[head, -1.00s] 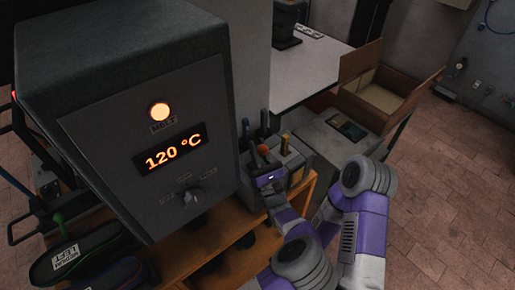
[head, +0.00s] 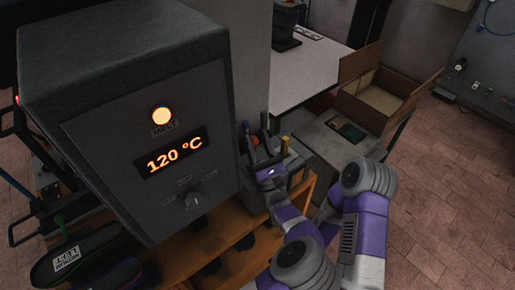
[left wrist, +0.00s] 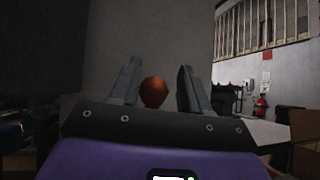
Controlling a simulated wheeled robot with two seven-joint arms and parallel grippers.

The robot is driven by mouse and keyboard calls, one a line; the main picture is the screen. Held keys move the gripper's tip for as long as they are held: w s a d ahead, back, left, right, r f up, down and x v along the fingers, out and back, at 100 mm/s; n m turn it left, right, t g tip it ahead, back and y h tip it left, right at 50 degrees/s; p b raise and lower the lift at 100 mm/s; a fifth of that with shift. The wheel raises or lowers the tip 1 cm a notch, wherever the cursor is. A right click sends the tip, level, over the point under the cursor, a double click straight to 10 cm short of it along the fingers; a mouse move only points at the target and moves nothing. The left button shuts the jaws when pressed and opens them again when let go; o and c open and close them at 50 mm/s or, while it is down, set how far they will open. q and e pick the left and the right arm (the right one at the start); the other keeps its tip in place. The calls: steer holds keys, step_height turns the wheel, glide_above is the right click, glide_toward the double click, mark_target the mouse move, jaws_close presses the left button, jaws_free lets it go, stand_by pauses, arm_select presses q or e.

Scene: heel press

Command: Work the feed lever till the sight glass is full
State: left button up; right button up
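The feed lever's orange-red knob (left wrist: 154,92) shows in the left wrist view, between my left gripper's two fingers (left wrist: 160,85). A gap shows between the knob and the right-hand finger, so the gripper is open. I cannot tell whether the left-hand finger touches the knob. In the head view my left gripper (head: 259,153) is at the small grey unit beside the heated machine (head: 110,140), and it hides much of that unit. The machine's display reads 120 °C and its round lamp (head: 162,116) glows. I cannot make out the sight glass or its level. My right gripper is not in view.
A wooden shelf (head: 205,250) carries the unit. Dark shoe soles (head: 67,262) lie at the lower left. A white table (head: 310,70) and an open cardboard box (head: 380,92) stand behind. Tiled floor is free at the right.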

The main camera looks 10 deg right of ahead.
arm_select(q)
step_height(320, 180, up, 6)
steer(key=shift+d+r+p, duration=0.15)
steer(key=shift+r+p, duration=0.05)
steer(key=shift+p, duration=0.15)
